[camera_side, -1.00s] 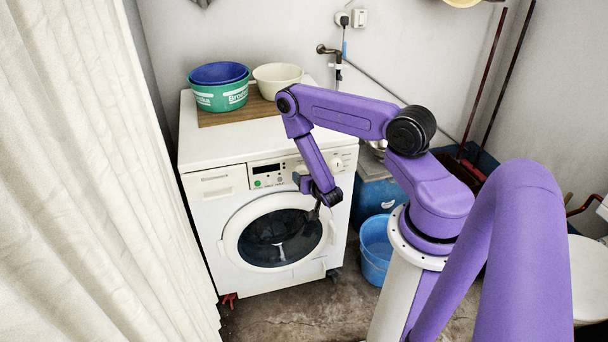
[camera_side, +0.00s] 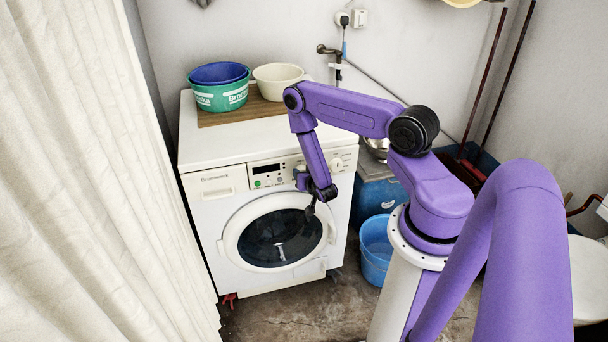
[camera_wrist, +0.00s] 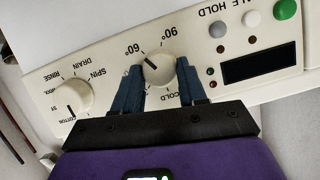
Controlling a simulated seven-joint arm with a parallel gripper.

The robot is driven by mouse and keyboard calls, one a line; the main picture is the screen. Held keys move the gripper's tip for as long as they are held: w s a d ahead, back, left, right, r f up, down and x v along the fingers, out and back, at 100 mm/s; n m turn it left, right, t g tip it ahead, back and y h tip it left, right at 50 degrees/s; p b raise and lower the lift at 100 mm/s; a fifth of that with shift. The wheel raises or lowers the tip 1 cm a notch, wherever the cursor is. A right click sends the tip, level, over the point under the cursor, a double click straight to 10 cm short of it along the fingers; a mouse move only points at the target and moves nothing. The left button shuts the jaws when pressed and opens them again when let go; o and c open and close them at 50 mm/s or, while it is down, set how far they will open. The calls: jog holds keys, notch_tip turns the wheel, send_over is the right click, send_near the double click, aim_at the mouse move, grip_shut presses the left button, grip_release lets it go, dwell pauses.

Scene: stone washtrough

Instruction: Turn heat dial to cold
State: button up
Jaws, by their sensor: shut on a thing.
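The heat dial (camera_wrist: 158,70) is a round cream knob on the washing machine's panel, with a dark pointer line. In the wrist view the line points toward the 60° mark (camera_wrist: 133,48). In the side view my gripper (camera_side: 303,180) is at the front panel of the washing machine (camera_side: 205,225) and hides the dial.
A program dial (camera_wrist: 72,97) sits beside the heat dial. A dark display (camera_wrist: 260,62) and several buttons, one green (camera_wrist: 286,9), are on the other side. Blue and green basins (camera_side: 220,95) and a cream bowl (camera_side: 277,78) stand on top. A blue bucket (camera_side: 376,255) is on the floor.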

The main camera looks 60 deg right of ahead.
jog(key=n+h, duration=0.3)
jog(key=n, duration=0.5)
jog(key=f+n+h, duration=0.1)
jog(key=n+h, duration=0.2)
jog(key=n, duration=0.5)
jog(key=n+h, duration=0.3)
jog(key=n, duration=0.5)
jog(key=shift+w+a+f, duration=0.3)
jog(key=shift+a+f, duration=0.05)
dwell(0.3)
dwell(0.5)
jog(key=o, duration=1.1)
jog(key=shift+c, duration=0.2)
